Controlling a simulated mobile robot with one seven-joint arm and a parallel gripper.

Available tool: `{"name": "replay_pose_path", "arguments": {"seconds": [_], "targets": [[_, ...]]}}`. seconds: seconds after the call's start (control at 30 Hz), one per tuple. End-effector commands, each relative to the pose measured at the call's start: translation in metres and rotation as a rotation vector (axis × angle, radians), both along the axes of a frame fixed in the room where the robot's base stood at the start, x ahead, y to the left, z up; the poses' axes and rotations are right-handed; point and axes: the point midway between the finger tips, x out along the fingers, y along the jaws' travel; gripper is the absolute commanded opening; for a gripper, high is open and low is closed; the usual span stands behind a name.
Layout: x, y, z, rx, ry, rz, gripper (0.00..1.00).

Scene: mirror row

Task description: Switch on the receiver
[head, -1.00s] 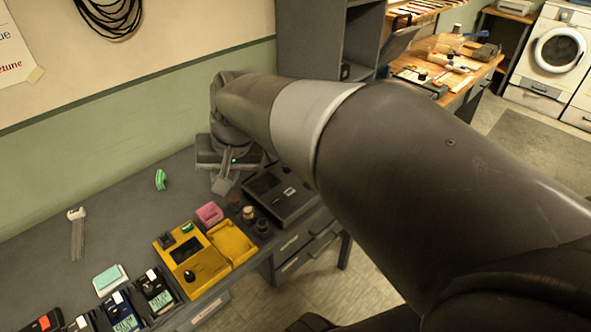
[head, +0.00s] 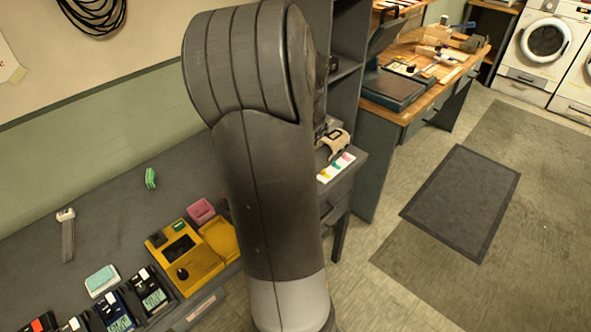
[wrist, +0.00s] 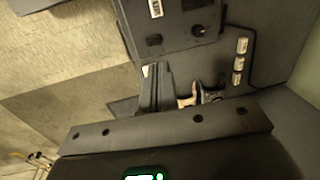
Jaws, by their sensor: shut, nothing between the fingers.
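In the wrist view, a dark grey boxy device (wrist: 178,22) lies at the top, with a white label and black knobs on its face. It may be the receiver, but no name is readable. My gripper (wrist: 157,70) is shut and empty, its fingers pointing toward the device and apparently apart from it. Whether the device is on cannot be told. In the head view my raised arm hides the gripper and that part of the bench.
On the grey bench (head: 122,225) stand a yellow device (head: 200,268), a pink block (head: 201,210), a green item (head: 150,178) and several handheld meters (head: 150,290). A colour strip (head: 336,168) lies at the right end. Three white pieces (wrist: 239,62) sit beside the boxy device.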

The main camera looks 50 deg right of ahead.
Motion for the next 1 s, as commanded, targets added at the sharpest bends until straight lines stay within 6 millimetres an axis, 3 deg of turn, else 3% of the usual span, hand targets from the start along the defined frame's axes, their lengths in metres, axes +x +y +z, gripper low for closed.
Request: {"name": "replay_pose_path", "arguments": {"seconds": [0.2,0.63,0.77,1.0], "targets": [[-0.004,-0.018,-0.006,-0.003,0.017,-0.055,0.0],[-0.004,-0.018,-0.012,-0.003,0.018,-0.056,0.0],[-0.001,-0.017,-0.028,-0.001,0.019,-0.056,0.0],[0.005,-0.017,-0.078,-0.001,0.022,-0.056,0.0]]}}
